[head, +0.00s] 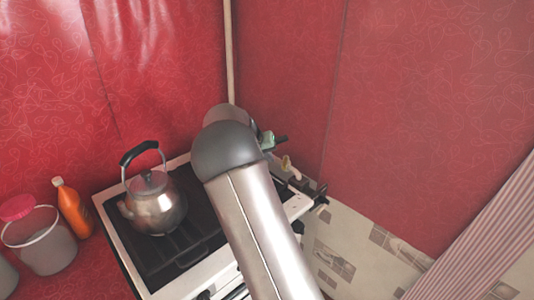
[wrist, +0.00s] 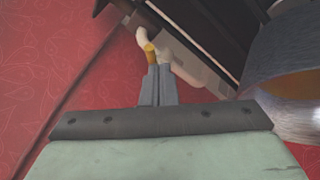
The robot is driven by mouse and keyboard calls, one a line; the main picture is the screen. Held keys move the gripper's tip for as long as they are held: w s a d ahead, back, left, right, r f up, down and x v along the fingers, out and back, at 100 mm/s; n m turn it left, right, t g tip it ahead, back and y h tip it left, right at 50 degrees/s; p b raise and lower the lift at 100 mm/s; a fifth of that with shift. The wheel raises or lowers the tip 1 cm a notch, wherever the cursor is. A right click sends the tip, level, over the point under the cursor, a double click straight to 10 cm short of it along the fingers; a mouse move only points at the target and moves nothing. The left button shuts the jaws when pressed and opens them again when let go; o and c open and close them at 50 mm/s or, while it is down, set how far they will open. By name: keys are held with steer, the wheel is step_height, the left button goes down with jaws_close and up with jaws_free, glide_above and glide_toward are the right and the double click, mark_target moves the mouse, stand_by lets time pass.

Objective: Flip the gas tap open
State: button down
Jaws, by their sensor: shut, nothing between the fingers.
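The gas tap has a small yellow-orange handle (wrist: 150,50) on a cream pipe (wrist: 185,66), seen just past my fingertips in the wrist view. In the head view the yellowish tap (head: 287,162) shows at the stove's back right corner, just right of my arm. My gripper (wrist: 159,68) is shut and empty, its fingers together. The tips lie right at the handle in the wrist view; I cannot tell if they touch it.
An orange bottle (head: 73,208) and a pink-lidded jar (head: 45,245) stand left. Red walls (head: 430,110) close the corner.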

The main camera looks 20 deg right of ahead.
mark_target(285, 163)
steer(key=p+x, duration=0.1)
steer(key=x, duration=0.5)
steer(key=shift+f, duration=0.1)
steer(key=shift+s, duration=0.1)
